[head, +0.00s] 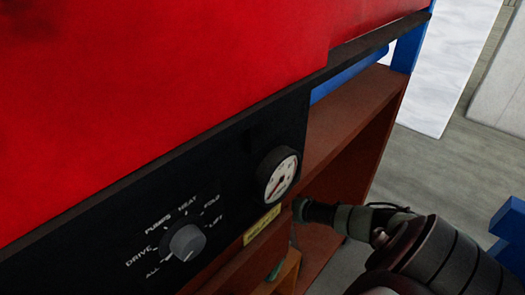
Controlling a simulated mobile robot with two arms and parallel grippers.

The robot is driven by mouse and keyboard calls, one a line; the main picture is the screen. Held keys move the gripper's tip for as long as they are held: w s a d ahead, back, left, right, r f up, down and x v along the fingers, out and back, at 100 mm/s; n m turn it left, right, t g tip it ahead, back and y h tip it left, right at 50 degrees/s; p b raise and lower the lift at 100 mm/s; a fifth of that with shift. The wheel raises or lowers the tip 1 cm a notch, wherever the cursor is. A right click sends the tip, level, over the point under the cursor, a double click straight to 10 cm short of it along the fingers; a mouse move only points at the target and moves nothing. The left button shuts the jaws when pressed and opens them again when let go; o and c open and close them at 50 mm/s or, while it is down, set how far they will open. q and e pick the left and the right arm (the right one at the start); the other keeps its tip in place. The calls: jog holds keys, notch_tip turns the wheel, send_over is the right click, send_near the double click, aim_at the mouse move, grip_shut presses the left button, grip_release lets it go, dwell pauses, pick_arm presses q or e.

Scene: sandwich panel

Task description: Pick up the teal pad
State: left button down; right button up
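A small teal sliver (275,270) shows at the bottom of the head view, at a light wooden box or shelf (289,277) below the panel. It may be part of the teal pad, but most of it is hidden or cut off. My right arm comes in from the lower right. Its dark end, my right gripper (302,209), is beside the panel's right end, above and to the right of the teal sliver. Its fingers are too small and dark to read. My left gripper is not in view.
A black panel (110,228) carries a grey knob (187,242), a round gauge (277,175) and a yellow label (261,225). A large red surface (150,90) fills the upper left. A brown open shelf (345,115) and blue frame parts (409,48) stand at right. Grey floor (440,165) lies beyond.

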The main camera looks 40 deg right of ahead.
jog(key=shift+r, duration=0.1)
jog(key=shift+r, duration=0.6)
jog(key=shift+a+b+v, duration=0.25)
jog(key=shift+b+v, duration=0.05)
jog(key=shift+v, duration=0.8)
jog(key=w+d+b, duration=0.1)
jog(key=d+b, duration=0.5)
jog(key=d, duration=1.1)
jog(key=shift+d, duration=0.3)
